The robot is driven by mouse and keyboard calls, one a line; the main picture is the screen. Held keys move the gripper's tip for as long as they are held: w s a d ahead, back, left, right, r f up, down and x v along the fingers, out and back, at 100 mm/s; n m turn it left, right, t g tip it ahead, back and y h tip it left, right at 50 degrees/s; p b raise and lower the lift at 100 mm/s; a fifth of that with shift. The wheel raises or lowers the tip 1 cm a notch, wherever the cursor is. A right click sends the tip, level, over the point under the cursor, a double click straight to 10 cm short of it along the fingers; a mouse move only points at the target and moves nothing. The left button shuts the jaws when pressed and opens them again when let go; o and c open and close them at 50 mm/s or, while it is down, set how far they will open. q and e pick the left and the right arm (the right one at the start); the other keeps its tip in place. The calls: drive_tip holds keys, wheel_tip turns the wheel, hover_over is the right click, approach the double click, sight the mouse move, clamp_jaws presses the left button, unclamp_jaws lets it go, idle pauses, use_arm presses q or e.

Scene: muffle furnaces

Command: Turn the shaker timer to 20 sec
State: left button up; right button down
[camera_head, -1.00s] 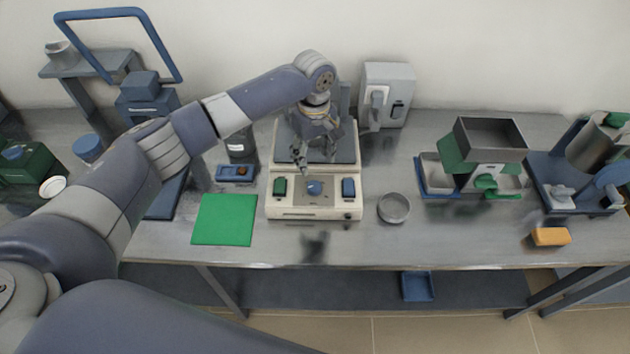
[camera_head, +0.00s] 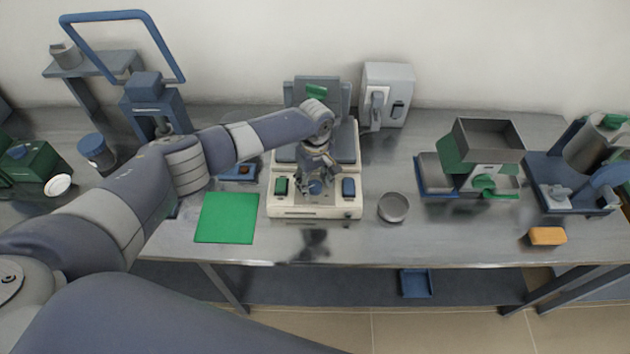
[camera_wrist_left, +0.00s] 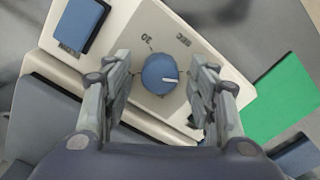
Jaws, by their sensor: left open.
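The shaker (camera_head: 290,207) is a cream box on the bench with a grey platform behind its front panel. My right gripper is not in view.
A green mat (camera_head: 225,218) lies left of the shaker and a round metal dish (camera_head: 393,207) right of it. A grey box (camera_head: 386,95) stands behind. A sieve-like device (camera_head: 487,145) and an orange block (camera_head: 547,236) are farther right.

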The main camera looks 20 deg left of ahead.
use_arm(q)
drive_tip(key=shift+c, duration=0.4)
drive_tip(key=c, duration=1)
